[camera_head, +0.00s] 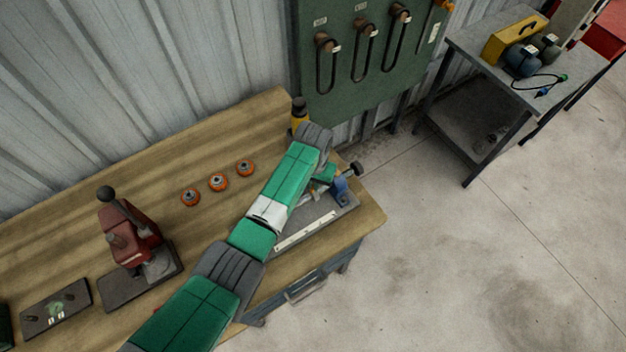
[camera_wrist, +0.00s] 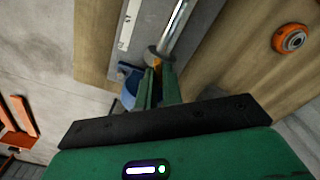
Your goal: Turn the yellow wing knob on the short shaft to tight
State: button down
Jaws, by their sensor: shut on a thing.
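The yellow wing knob (camera_wrist: 157,63) shows as a small yellow patch between the green fingers of my gripper (camera_wrist: 155,84) in the wrist view. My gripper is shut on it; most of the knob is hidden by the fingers. The bright short shaft (camera_wrist: 176,32) runs up from there, with a grey disc (camera_wrist: 154,56) beside the fingertips. A blue bracket (camera_wrist: 130,84) stands just left of the fingers. In the head view my arm covers the knob; the blue bracket (camera_head: 340,189) shows at the right end of the bench.
A grey base plate (camera_head: 340,216) carries a pale strip (camera_head: 305,231). Several items share the wooden bench (camera_head: 180,150): three orange discs (camera_head: 218,182), a red press (camera_head: 128,235), and a yellow-and-black item (camera_head: 298,115) close behind my arm. A dark round knob (camera_head: 355,169) juts out near the bracket.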

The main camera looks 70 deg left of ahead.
jog(key=m, duration=0.3)
jog(key=shift+r+m, duration=0.1)
jog(key=shift+m, duration=0.2)
jog(key=shift+m+p, duration=0.45)
jog(key=shift+m, duration=1.35)
jog(key=c, duration=1.5)
grip_release()
jog(key=shift+c, duration=0.2)
notch_tip(320, 180, up, 8)
jog(key=shift+f+p, duration=0.15)
jog(key=shift+p, duration=0.25)
